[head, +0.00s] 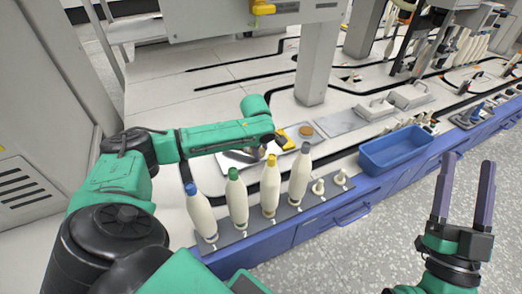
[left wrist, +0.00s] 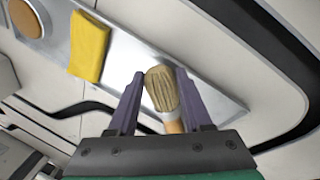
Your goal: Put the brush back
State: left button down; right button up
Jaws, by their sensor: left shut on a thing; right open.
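The brush (left wrist: 160,90) shows in the left wrist view, with pale tan bristles and an orange handle. My left gripper (left wrist: 159,76) is shut on it, with purple fingers on both sides. Behind it is a shiny metal tray (left wrist: 122,55); I cannot tell whether the brush touches it. In the head view the left arm reaches over this tray (head: 232,160), and its wrist mostly hides the brush and fingers. My right gripper (head: 463,190) is open and empty over the floor at the right.
A yellow cloth (left wrist: 90,47) and a round tan pad (left wrist: 26,18) lie on the tray. Several tall bobbins with coloured tops, such as the green-topped one (head: 238,203), stand in front of the left arm. A blue bin (head: 395,158) is to their right.

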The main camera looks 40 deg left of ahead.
jog(key=shift+f, duration=0.2)
pick_arm(q)
jog(key=shift+f, duration=0.15)
pick_arm(e)
jog(key=f, duration=0.1)
jog(key=f+g, duration=0.1)
jog(key=shift+w+a+f+h, duration=0.25)
jog(key=shift+f+h, duration=0.05)
pick_arm(q)
jog(key=shift+f, duration=0.1)
pick_arm(e)
jog(key=shift+f, duration=0.2)
